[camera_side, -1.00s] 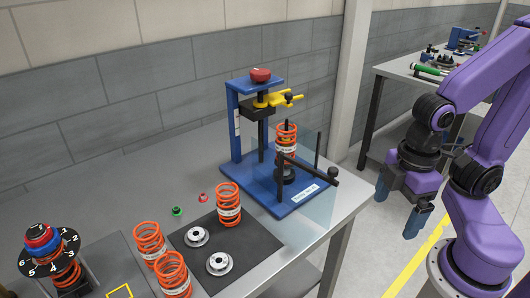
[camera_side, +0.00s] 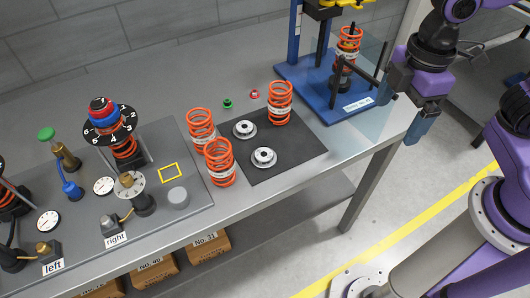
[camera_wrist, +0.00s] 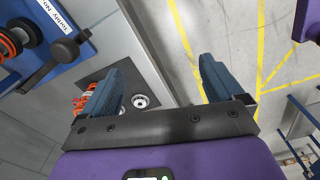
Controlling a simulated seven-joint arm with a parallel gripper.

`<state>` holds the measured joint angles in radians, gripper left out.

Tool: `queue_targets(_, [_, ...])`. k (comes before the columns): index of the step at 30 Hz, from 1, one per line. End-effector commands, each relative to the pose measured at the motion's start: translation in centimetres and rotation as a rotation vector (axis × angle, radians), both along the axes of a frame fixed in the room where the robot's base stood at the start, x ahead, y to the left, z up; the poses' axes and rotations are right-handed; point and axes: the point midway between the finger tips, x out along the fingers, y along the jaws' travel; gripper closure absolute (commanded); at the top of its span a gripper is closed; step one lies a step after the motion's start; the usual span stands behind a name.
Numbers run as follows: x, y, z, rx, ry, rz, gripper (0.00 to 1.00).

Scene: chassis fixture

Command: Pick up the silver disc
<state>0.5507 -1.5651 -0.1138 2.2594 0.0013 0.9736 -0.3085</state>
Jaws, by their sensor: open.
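Two silver discs with raised hubs lie on a dark mat (camera_side: 290,152) in the side view: one farther back (camera_side: 244,129) and one nearer the front edge (camera_side: 264,157). In the wrist view one silver disc (camera_wrist: 140,101) shows beside the left finger; the other is mostly hidden by that finger. My gripper (camera_side: 404,112) is open and empty, fingers down, at the right end of the bench, well right of both discs. Its spread fingers also show in the wrist view (camera_wrist: 162,72).
Orange springs (camera_side: 219,163) stand left of the discs and one (camera_side: 281,103) behind them. A blue press (camera_side: 330,110) with a black handle stands close to my gripper. A grey round piece (camera_side: 178,197) sits on the left fixture plate. Small green (camera_side: 228,103) and red (camera_side: 254,94) parts lie behind the mat.

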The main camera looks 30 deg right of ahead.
Motion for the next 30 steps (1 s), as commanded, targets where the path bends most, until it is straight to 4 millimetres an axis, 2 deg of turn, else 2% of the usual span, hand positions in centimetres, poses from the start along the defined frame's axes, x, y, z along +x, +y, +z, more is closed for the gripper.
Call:
queue_targets(1, [1.2,1.4,0.2,-0.003,0.001,0.032,0.06])
queue_targets(6, [4.8,5.5,0.6,-0.008,0.001,0.147,0.06])
queue_targets(18, [12.2,14.6,0.7,-0.018,0.003,0.418,0.06])
queue_targets(24, [14.8,17.8,0.3,-0.022,0.005,0.531,0.06])
queue_targets(30, [15.9,19.0,0.1,-0.023,0.005,0.585,0.06])
